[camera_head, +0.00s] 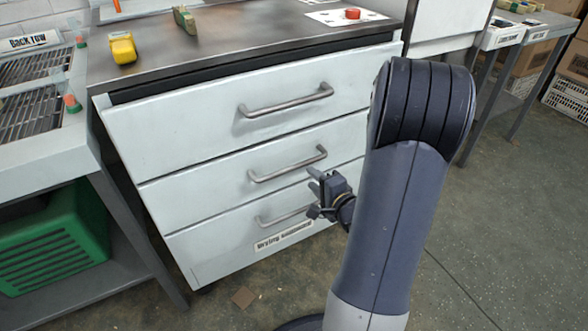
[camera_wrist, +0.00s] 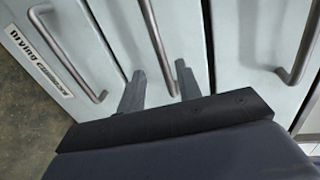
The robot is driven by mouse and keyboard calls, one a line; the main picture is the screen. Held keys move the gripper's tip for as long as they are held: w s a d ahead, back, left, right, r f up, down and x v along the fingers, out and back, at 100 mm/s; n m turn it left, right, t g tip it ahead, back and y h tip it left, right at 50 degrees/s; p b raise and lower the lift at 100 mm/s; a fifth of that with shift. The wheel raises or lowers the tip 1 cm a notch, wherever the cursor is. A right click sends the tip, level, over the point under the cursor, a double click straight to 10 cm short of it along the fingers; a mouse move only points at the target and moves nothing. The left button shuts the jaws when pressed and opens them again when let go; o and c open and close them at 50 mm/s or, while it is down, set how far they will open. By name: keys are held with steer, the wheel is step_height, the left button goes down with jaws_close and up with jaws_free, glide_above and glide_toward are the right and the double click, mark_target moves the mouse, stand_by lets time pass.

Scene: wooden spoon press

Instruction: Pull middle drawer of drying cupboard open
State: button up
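The drying cupboard (camera_head: 150,170) is a white unit with three stacked drawers, all flush and closed. The middle drawer has a grey bar handle (camera_head: 288,165), which also shows in the wrist view (camera_wrist: 157,45). My gripper (camera_head: 312,192) is in front of the cupboard, near the right end of the middle handle and slightly below it. In the wrist view my gripper's two fingers (camera_wrist: 158,86) are spread apart, and the lower part of the middle handle appears between them. I cannot tell whether they touch it.
The top handle (camera_head: 287,101) and bottom handle (camera_head: 285,215) lie above and below. A label (camera_head: 283,236) is under the bottom handle. A yellow object (camera_head: 122,48) sits on the countertop. A rack table (camera_head: 40,120) with a green crate (camera_head: 50,240) stands left.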

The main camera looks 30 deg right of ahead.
mark_target(299, 167)
steer(key=b+x, duration=0.2)
steer(key=x, duration=0.7)
steer(key=shift+w+b, duration=0.1)
steer(key=shift+b, duration=0.2)
steer(key=shift+c, duration=0.2)
jaws_close()
